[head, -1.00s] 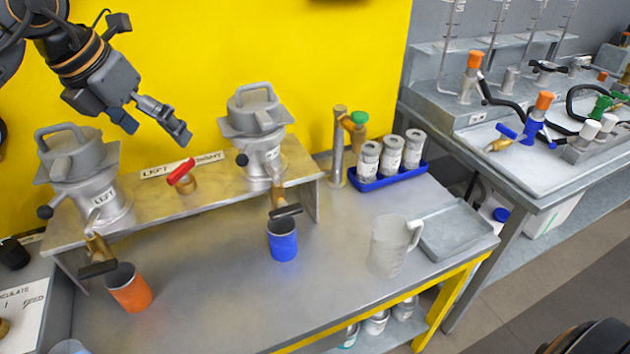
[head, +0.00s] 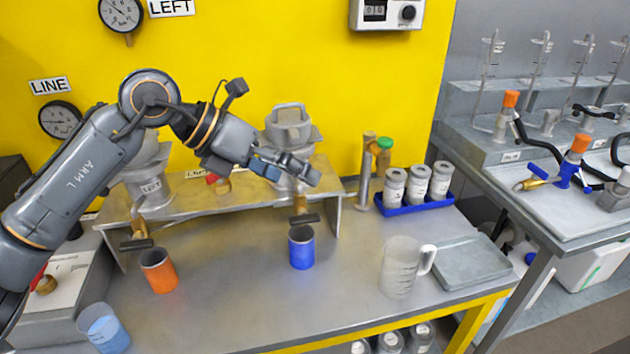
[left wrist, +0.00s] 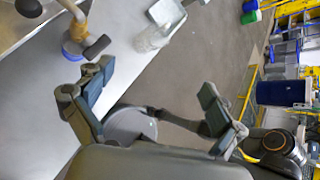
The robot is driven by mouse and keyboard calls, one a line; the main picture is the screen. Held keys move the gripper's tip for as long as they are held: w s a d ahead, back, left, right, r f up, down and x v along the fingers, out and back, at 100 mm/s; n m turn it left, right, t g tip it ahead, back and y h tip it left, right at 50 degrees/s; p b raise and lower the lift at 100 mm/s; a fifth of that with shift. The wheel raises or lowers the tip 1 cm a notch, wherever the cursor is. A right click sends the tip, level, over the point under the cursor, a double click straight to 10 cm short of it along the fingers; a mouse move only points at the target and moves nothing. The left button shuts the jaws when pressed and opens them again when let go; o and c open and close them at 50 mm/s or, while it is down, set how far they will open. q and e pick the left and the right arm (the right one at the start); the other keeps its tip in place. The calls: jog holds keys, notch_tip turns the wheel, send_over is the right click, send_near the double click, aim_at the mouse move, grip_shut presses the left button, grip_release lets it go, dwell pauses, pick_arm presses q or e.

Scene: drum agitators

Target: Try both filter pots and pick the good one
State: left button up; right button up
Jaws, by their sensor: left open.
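An orange cup (head: 159,271) stands below the left outlet, a blue cup (head: 301,248) below the right one. A red-handled valve (head: 217,183) sits between the pots.
A clear jug (head: 398,268) and a grey tray (head: 472,263) stand on the right of the bench. Several labelled canisters sit in a blue tray (head: 418,207). A clear cup with bluish contents (head: 104,330) stands front left. The bench's middle front is clear.

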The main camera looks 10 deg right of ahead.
pick_arm(q)
jog(key=shift+s+d+r+g+h, duration=0.15)
jog(key=shift+s+d+g+h, duration=0.1)
jog(key=shift+s+d+h, duration=0.3)
jog(key=shift+s+d+r+g+h, duration=0.15)
jog(key=shift+s+d+g+h, duration=0.1)
jog(key=shift+s+d+h, duration=0.3)
jog(key=shift+d, duration=0.1)
